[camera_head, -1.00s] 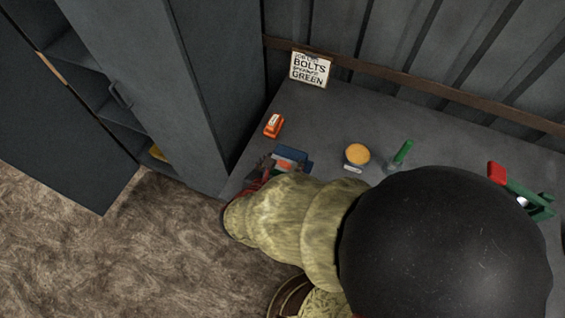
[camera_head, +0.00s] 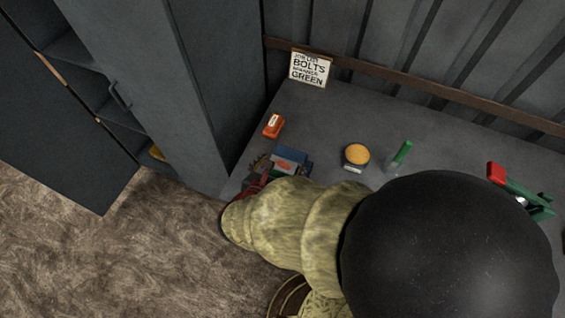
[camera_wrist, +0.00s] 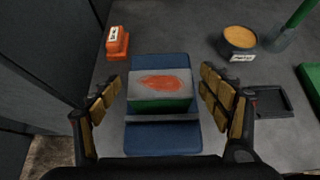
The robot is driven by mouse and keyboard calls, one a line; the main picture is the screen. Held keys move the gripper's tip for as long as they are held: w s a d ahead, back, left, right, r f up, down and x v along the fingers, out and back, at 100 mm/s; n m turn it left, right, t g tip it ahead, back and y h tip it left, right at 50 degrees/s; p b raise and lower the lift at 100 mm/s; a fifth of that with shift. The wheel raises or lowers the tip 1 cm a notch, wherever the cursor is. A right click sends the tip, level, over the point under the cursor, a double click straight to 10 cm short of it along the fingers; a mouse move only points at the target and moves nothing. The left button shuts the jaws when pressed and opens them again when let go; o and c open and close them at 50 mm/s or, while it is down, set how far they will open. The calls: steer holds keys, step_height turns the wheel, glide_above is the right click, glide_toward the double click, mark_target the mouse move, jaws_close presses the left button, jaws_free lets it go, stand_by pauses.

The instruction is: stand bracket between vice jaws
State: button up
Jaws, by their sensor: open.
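The blue vice (camera_wrist: 165,142) stands on the bench and also shows in the head view (camera_head: 290,153). A block-like piece, taken as the bracket (camera_wrist: 160,85), sits between its blue ends, with a grey top, an orange-red patch and a green near face. Whether it touches both jaws I cannot tell. My gripper (camera_wrist: 162,78) is open, its yellow-padded fingers spread left and right of the piece with gaps on both sides. In the head view my arm hides part of the vice's near side.
An orange box-like item (camera_wrist: 117,42) lies behind left; a yellow-topped pot (camera_wrist: 239,40) stands behind right. A green-handled tool (camera_head: 402,152) and a red-and-green device (camera_head: 512,185) are farther right. A dark tray (camera_wrist: 272,102) lies right of my gripper. A cabinet (camera_head: 190,90) borders the left.

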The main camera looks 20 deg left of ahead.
steer(key=p+v, duration=0.2)
steer(key=v, duration=0.9)
steer(key=shift+p, duration=0.35)
steer(key=shift+d+r, duration=0.1)
steer(key=shift+r, duration=0.05)
steer(key=w+d+r+m+g+h, duration=0.2)
steer(key=w+d+r+m+g, duration=0.1)
steer(key=d+m, duration=0.55)
steer(key=w+d+r+m+g+h, duration=0.1)
steer(key=w+d+r+m+g, duration=0.2)
steer(key=d+m, duration=0.55)
steer(key=s+d+r+m+y, duration=0.4)
steer(key=d+r+m, duration=0.7)
steer(key=d+m, duration=0.4)
steer(key=shift+d+m, duration=0.15)
steer(key=shift+m, duration=1.35)
